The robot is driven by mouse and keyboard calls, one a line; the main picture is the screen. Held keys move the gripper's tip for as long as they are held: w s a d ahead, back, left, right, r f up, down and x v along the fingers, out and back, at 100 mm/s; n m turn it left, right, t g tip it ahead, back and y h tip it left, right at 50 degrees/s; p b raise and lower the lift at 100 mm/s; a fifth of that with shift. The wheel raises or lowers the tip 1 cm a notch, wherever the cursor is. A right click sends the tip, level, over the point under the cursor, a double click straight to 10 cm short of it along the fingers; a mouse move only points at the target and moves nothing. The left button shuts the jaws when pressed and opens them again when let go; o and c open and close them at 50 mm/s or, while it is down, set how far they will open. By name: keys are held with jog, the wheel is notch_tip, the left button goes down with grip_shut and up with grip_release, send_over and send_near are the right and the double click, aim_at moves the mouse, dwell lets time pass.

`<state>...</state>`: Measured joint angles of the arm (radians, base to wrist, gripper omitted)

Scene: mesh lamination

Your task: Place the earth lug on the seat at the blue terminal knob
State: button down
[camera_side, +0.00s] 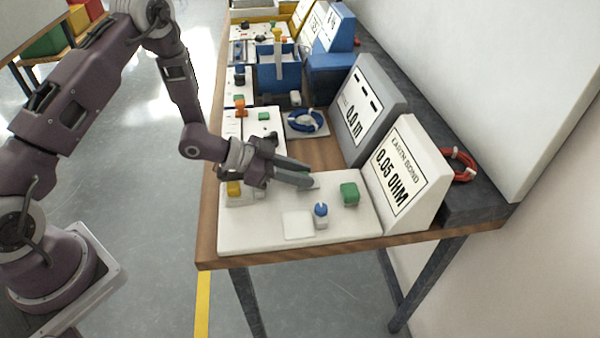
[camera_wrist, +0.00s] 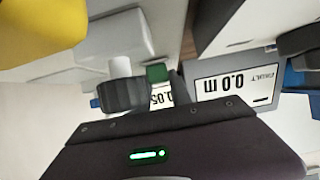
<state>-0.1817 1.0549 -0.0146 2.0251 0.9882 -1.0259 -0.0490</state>
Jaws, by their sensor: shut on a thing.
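The blue terminal knob (camera_side: 321,209) stands upright on a small white post at the front of the white board (camera_side: 255,228). A flat white square pad (camera_side: 297,225) lies just left of it. My gripper (camera_side: 306,182) is above the board, behind and slightly left of the knob, its dark fingers pointing right. Its fingers are shut on a small piece, taken as the earth lug; the lug's shape is mostly hidden by the fingers. In the wrist view a dark finger (camera_wrist: 122,95) shows, but the lug cannot be made out. I cannot see the seat's surface clearly.
A green block (camera_side: 349,194) stands right of the gripper. The "0.05 OHM" display (camera_side: 402,175) edges the board on the right, with the grey "0.0" display (camera_side: 367,110) behind. A yellow block (camera_side: 233,188) sits at left. The front left of the board is clear.

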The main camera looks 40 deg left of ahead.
jog(key=c, duration=1.2)
grip_release()
jog(key=shift+f, duration=0.1)
jog(key=shift+o, duration=0.2)
